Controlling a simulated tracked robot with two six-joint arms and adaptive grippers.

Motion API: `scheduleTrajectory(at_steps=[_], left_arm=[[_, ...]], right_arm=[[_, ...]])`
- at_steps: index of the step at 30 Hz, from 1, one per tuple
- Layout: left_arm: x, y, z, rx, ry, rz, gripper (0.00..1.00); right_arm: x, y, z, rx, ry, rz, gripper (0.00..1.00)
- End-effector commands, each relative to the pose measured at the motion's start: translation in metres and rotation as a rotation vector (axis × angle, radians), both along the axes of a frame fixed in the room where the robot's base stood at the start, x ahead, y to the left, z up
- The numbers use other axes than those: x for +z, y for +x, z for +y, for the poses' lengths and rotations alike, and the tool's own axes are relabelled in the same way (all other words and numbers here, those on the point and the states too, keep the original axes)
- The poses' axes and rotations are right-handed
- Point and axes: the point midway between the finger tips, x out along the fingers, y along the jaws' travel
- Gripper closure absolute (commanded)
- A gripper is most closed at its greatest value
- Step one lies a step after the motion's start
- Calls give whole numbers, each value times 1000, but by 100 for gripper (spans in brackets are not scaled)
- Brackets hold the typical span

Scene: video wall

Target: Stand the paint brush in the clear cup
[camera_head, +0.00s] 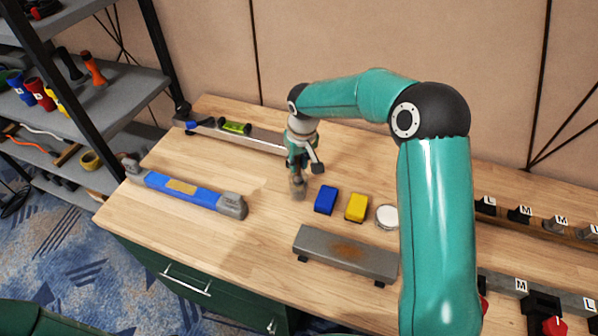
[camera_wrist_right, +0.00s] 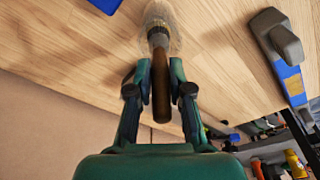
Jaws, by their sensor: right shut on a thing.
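The paint brush has a brown wooden handle (camera_wrist_right: 161,88) and a dark ferrule, best seen in the right wrist view. My right gripper (camera_head: 301,170) is shut on its handle; its fingers also show in the right wrist view (camera_wrist_right: 158,70). The clear cup (camera_wrist_right: 163,17) surrounds the bristle end there. In the head view the clear cup (camera_head: 299,188) stands on the table directly under my right gripper, and the brush is mostly hidden by the fingers. Whether the bristles touch the cup's bottom cannot be told. My left gripper is not in view.
A blue block (camera_head: 326,200), a yellow block (camera_head: 356,208) and a white round lid (camera_head: 386,216) lie right of the cup. A grey bar (camera_head: 345,255) lies in front. A blue tool with grey ends (camera_head: 185,193) lies left. A rail (camera_head: 250,138) runs behind.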

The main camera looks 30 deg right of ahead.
Motion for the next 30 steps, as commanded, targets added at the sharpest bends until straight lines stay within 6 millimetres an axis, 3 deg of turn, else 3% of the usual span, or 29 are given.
scheduleTrajectory(at_steps=[1, 4, 16, 17, 21, 30], left_arm=[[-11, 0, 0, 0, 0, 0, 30], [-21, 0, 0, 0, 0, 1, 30], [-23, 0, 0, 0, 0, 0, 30], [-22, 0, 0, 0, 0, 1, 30], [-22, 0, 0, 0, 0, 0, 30], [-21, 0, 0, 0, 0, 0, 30]], right_arm=[[-14, -1, 0, 0, 0, 3, 100], [-27, 0, 0, -1, 0, 2, 100], [-31, 0, 0, -1, 0, 1, 100], [-30, 0, 0, -1, 0, 1, 77], [-29, 0, 0, 0, 0, 1, 55], [-29, 0, 0, 0, 0, 2, 55]])
